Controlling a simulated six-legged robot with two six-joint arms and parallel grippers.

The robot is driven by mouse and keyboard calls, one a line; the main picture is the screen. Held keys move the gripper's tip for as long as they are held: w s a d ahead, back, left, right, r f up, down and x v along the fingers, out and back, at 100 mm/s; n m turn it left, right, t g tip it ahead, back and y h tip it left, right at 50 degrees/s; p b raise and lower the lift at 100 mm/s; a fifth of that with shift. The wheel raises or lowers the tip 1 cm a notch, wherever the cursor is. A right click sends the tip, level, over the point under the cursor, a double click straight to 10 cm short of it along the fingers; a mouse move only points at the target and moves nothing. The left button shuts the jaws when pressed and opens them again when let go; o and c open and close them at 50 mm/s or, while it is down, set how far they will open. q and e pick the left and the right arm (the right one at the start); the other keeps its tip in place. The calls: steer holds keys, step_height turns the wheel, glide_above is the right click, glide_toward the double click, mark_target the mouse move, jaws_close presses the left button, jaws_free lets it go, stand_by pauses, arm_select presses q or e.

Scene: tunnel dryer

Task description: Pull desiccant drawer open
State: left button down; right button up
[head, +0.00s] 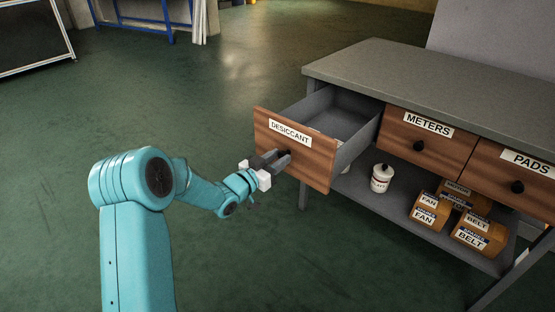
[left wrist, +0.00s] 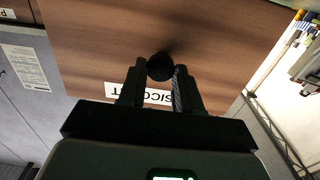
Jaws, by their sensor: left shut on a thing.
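The desiccant drawer (head: 292,148) has a brown wooden front with a white DESICCANT label, and it stands pulled well out of the grey bench. Its grey inside shows and looks empty where visible. My left gripper (head: 281,158) is at the drawer front, shut on the round black knob (left wrist: 160,67). In the left wrist view the two fingers of the left gripper (left wrist: 160,85) lie on either side of the knob, and the label (left wrist: 152,96) appears upside down, partly hidden by the fingers. My right gripper is not in view.
The METERS drawer (head: 425,142) and PADS drawer (head: 514,178) are closed to the right. The green floor left of the bench is clear. A blue-framed table stands at the back.

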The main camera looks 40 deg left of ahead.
arm_select(q)
steer(key=shift+w, duration=0.1)
steer(key=c, duration=0.8)
jaws_free()
steer(key=s, duration=0.5)
steer(key=s+a+p, duration=0.1)
steer(key=s, duration=0.5)
steer(key=s+p, duration=0.1)
steer(key=s, duration=0.4)
steer(key=shift+s+a, duration=0.15)
